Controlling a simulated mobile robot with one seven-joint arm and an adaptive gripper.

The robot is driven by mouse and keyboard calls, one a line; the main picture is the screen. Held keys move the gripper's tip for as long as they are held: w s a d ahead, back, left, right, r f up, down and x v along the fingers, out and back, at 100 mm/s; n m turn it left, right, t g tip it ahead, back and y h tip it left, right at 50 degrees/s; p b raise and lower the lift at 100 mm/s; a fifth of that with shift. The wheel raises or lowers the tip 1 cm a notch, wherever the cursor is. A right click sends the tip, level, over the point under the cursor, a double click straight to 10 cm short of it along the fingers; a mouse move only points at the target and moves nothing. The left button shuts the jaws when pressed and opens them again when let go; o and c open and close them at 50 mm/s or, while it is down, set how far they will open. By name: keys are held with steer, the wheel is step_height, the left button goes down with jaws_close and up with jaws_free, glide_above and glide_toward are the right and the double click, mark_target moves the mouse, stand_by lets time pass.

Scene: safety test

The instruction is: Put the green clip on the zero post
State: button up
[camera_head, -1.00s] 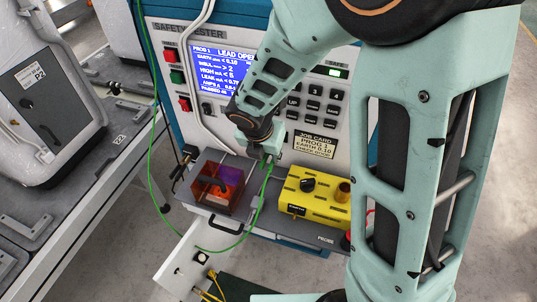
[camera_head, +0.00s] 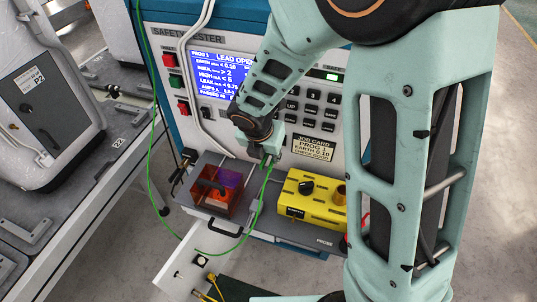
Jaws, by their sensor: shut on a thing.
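My gripper (camera_head: 269,160) points down in front of the tester's panel, above the gap between the red-orange clear box and the yellow box. It is shut on the green clip, which is small and mostly hidden by the fingers. A green lead (camera_head: 265,190) hangs from the fingers and loops down to the left. The yellow box (camera_head: 312,205) is to the lower right of my gripper, apart from it. On its top are a black knob (camera_head: 306,187) and a brass-coloured post (camera_head: 340,194). I cannot read which post is marked zero.
The red-orange clear box (camera_head: 216,190) stands left of the yellow box on the grey shelf. An open drawer (camera_head: 187,262) juts out below. The tester's screen (camera_head: 220,75) reads "LEAD OPEN". A job card (camera_head: 313,148) is on the panel. My own arm hides the right side.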

stand_by(0.4)
steer(key=o, duration=1.1)
steer(key=shift+c, duration=0.2)
steer(key=v, duration=1.2)
